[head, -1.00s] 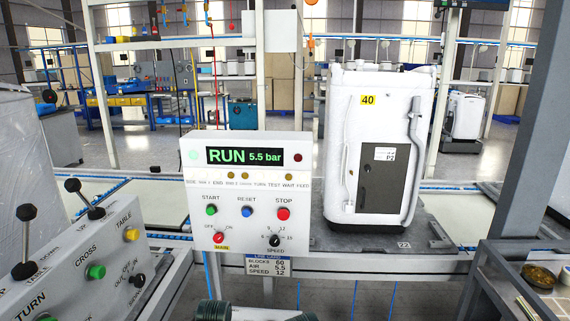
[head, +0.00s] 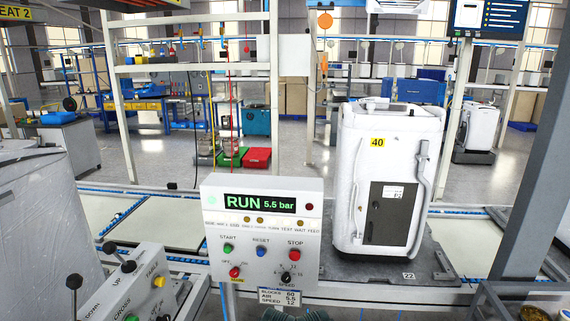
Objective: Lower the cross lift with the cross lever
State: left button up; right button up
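A grey slanted control box (head: 140,285) stands at the lower left, partly cut off by the frame. Its face carries a CROSS label, and the black-knobbed lever (head: 110,248) above that label leans to the left. A second black-knobbed lever (head: 74,284) stands nearer the left edge; its base is cut off. A yellow button (head: 158,282) and a green button (head: 132,317) show on the face. I cannot make out for certain which part of the conveyor is the cross lift, or its height. Neither of my grippers is in view.
A white control panel (head: 262,236) reads RUN 5.5 bar. A white appliance (head: 352,185) marked 40 stands on a dark pallet (head: 435,262) to its right. Pale conveyor plates (head: 160,222) lie behind the control box. A grey post (head: 535,150) rises at the right.

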aim_at(109, 248)
jog(key=u, duration=1.3)
